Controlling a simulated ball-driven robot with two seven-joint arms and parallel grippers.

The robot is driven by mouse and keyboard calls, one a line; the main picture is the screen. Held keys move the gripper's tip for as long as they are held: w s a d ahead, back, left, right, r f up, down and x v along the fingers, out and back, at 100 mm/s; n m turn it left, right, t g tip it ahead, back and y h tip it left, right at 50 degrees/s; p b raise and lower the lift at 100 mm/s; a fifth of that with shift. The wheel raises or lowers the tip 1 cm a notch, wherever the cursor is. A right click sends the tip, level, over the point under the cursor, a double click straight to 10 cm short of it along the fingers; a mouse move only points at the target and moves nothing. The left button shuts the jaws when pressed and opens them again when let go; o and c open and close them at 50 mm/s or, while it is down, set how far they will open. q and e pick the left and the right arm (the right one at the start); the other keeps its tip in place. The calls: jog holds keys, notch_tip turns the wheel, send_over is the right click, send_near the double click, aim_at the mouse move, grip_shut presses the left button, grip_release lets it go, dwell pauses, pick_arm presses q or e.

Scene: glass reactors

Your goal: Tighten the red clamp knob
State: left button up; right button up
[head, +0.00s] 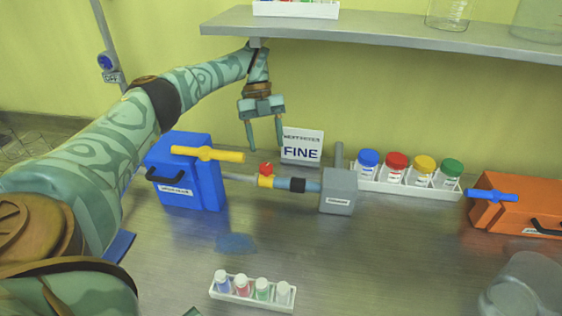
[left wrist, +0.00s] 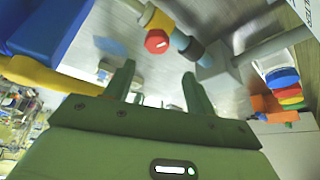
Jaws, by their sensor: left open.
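The red clamp knob (head: 266,169) sits on top of a yellow clamp (head: 265,181) on the pipe between the blue box and the grey block. In the left wrist view the red knob (left wrist: 157,42) shows beyond the fingers, with a light mark on its face. My left gripper (head: 265,146) is open and empty, fingers pointing down, above the knob in the head view and apart from it. Its two fingers also show in the left wrist view (left wrist: 158,75).
The blue box (head: 185,178) with a yellow handle (head: 207,154) stands left of the clamp. The grey block (head: 338,191) and a "FINE" sign (head: 302,147) are close by. A shelf (head: 400,36) hangs above. Vial racks and an orange box (head: 515,208) stand on the bench.

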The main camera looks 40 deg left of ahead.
aim_at(266, 165)
pick_arm(q)
jog(key=shift+y, duration=0.3)
jog(key=x, duration=0.2)
jog(key=a+x, duration=0.1)
jog(key=x, duration=0.1)
jog(key=b+x, duration=0.1)
jog(key=x, duration=0.1)
jog(key=shift+w+a+f, duration=0.1)
jog(key=shift+a+f, duration=0.05)
jog(key=shift+f, duration=0.15)
jog(key=c, duration=1)
